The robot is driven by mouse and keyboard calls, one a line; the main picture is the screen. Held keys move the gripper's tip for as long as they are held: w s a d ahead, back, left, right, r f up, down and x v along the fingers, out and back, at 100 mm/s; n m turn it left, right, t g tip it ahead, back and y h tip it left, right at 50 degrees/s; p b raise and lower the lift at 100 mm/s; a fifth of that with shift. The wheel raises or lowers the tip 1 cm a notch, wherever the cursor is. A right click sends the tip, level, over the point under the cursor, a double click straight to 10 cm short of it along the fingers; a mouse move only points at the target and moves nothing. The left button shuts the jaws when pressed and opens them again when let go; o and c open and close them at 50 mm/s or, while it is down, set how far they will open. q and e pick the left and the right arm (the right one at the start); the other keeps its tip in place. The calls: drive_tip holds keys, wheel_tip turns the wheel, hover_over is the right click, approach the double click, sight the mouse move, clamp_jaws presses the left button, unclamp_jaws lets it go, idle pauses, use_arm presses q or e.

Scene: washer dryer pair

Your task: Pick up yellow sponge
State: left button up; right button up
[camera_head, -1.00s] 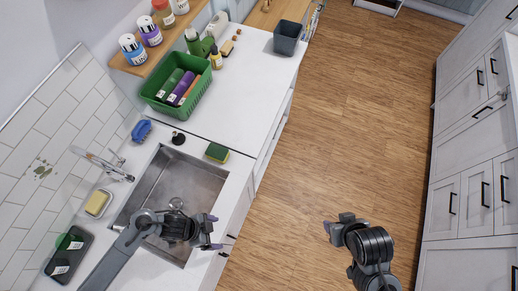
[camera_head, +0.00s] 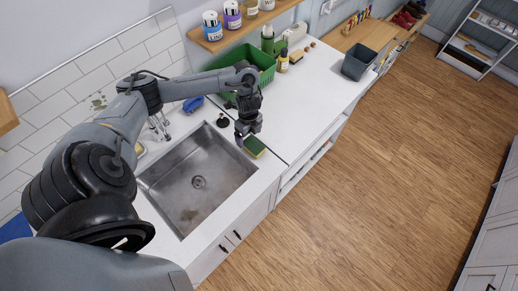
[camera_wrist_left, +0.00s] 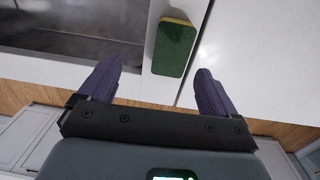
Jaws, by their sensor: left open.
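The yellow sponge (camera_head: 254,147) has a dark green top and lies on the white counter by the right corner of the sink. In the left wrist view the sponge (camera_wrist_left: 174,48) lies just beyond and between the fingertips, with its green face up and a thin yellow edge at the far end. My left gripper (camera_head: 246,134) is directly behind the sponge in the head view, pointing down. In the left wrist view the left gripper (camera_wrist_left: 155,82) is open, with purple fingers apart and nothing between them. My right gripper is not in view.
The steel sink (camera_head: 198,183) opens beside the sponge. A black stopper (camera_head: 222,121) and a blue brush (camera_head: 193,104) lie behind the sink. A green basket (camera_head: 262,63) stands farther back, partly hidden by my arm. The counter right of the sponge is clear.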

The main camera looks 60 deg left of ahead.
sight(253, 144)
use_arm(q)
drive_tip(key=shift+w+a+r, duration=0.1)
drive_tip(key=shift+w+a, duration=0.05)
drive_tip(key=shift+w, duration=0.4)
drive_tip(key=f, duration=0.2)
drive_tip(key=f+b, duration=0.1)
drive_tip(key=shift+w+f, duration=0.2)
drive_tip(key=shift+f, duration=0.2)
drive_tip(key=shift+w+f, duration=0.1)
drive_tip(key=shift+f, duration=3)
drive_tip(key=shift+c, duration=0.4)
drive_tip(key=c, duration=0.7)
